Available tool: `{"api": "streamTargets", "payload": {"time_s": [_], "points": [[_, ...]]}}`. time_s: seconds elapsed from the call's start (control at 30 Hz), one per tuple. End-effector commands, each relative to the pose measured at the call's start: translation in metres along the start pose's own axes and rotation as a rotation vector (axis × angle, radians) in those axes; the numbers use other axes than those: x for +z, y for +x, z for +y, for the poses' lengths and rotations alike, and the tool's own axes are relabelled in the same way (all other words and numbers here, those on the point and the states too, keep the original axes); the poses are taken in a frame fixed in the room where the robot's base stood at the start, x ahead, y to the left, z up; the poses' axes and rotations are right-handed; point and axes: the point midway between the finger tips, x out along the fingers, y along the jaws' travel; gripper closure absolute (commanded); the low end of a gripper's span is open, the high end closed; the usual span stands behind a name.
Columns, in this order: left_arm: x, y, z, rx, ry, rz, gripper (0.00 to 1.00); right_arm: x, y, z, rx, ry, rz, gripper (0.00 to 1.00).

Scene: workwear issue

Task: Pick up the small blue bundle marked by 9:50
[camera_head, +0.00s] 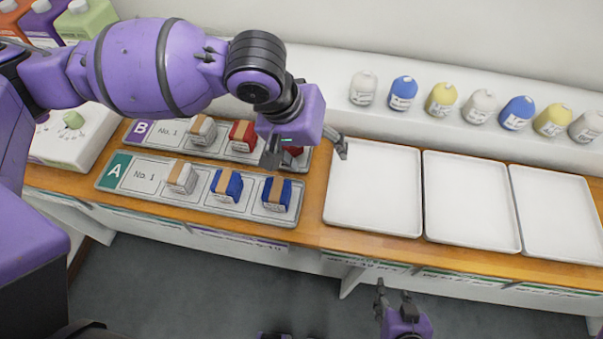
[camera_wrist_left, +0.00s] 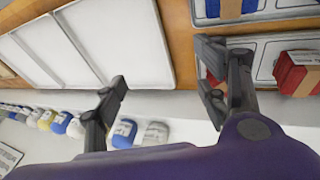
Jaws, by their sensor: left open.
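Two small blue bundles with tan bands sit in tray A (camera_head: 112,184): one in the middle slot (camera_head: 219,189), one in the right slot (camera_head: 286,198). Their white labels are too small to read, so I cannot tell which is marked 9:50. Part of a blue bundle shows at the top edge of the left wrist view (camera_wrist_left: 230,8). My left gripper (camera_head: 306,154) is open, above the right end of tray B (camera_head: 163,133), behind the blue bundles, with nothing seen in its fingers. My right gripper (camera_head: 393,294) is low at the front, fingers apart, empty.
Tray A also holds a white bundle (camera_head: 181,177). Tray B holds a white bundle (camera_head: 202,130) and red bundles (camera_head: 242,135), one partly hidden by my left gripper. Three empty white trays (camera_head: 372,190) lie to the right. Several bottles (camera_head: 441,98) line the back ledge.

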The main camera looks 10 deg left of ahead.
Motion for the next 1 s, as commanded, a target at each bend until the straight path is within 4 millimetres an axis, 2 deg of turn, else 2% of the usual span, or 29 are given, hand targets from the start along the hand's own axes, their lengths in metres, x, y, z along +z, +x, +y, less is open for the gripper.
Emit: {"api": "streamTargets", "payload": {"time_s": [0.03,0.1,0.2,0.3,0.57,0.83,1.0], "points": [[0.017,0.0,-0.019,-0.078,-0.017,-0.07,0.34,-0.001,0.001,-0.001,-0.001,0.0,0.001,0.6],[0.036,-0.005,-0.041,-0.174,-0.03,-0.15,0.34,-0.002,0.002,-0.001,-0.002,0.001,0.003,0.6],[0.051,-0.013,-0.062,-0.267,-0.033,-0.212,0.34,-0.004,0.003,-0.002,-0.002,0.003,0.005,0.6],[0.054,-0.014,-0.073,-0.312,-0.03,-0.227,0.34,-0.003,0.003,-0.003,-0.003,0.005,0.004,0.6],[0.061,0.012,-0.084,-0.322,-0.03,-0.23,0.34,0.006,0.004,-0.005,-0.002,0.012,-0.009,0.6],[0.071,0.047,-0.095,-0.321,-0.03,-0.227,0.34,0.014,0.003,-0.001,0.005,0.01,-0.018,0.6],[0.073,0.056,-0.098,-0.32,-0.028,-0.222,0.34,0.012,0.003,0.001,0.007,0.006,-0.014,0.6]]}}
